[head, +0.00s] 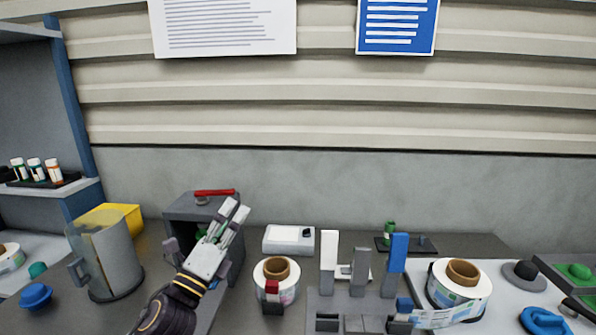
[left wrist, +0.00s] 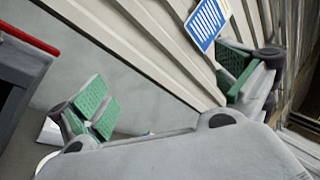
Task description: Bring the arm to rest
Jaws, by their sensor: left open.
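My left arm (head: 172,308) comes in from the bottom, and my left gripper (head: 233,213) points up above the worktop, in front of the dark grey box with the red handle. Its jaws are open. In the left wrist view the gripper (left wrist: 170,92) shows its green finger pads wide apart, with nothing between them. The corrugated wall (left wrist: 130,35) fills the gap behind them. My right gripper is in neither view.
The grey box (head: 188,205) is partly hidden by the gripper. Right of it stand a label reel (head: 290,288), a white scale (head: 288,238) and upright blocks (head: 328,255). A larger reel (head: 458,288) is farther right. A clear jug (head: 110,262) stands left.

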